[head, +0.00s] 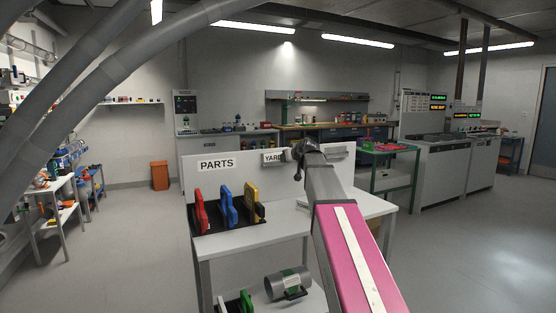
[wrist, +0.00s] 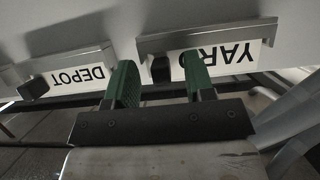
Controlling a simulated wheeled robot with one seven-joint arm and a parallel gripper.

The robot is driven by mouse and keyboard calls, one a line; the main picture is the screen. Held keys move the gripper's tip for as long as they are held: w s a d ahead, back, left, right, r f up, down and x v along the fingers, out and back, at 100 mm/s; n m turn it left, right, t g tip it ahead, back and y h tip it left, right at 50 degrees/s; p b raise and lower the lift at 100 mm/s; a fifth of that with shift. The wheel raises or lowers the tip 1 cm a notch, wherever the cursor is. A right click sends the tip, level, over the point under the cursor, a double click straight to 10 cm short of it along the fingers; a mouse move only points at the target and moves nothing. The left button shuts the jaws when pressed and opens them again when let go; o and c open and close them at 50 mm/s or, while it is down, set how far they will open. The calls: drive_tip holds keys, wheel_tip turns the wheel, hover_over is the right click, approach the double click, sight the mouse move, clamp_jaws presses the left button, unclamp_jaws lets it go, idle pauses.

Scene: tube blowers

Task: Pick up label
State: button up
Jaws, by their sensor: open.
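A white label reading YARD (head: 272,156) is on the upright back panel of the workbench, left of my gripper. In the wrist view the YARD label (wrist: 230,58) appears upside down in a grey metal holder, with a black block (wrist: 160,69) at its left end. A second label reading DEPOT (wrist: 84,77) sits in a similar holder to the left, with its own black block. My gripper (wrist: 160,84) is open and empty, its green-padded fingers spread either side of the YARD label's block in the picture. I cannot tell whether they touch anything.
The workbench (head: 290,222) also bears a PARTS sign (head: 216,164) and red, blue and yellow items in a black rack on the left. A grey cylinder (head: 288,284) lies on the shelf below. A green-framed table (head: 388,160) stands behind right. Floor at right is clear.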

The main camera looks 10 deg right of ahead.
clamp_jaws()
drive_tip(key=shift+r, duration=0.15)
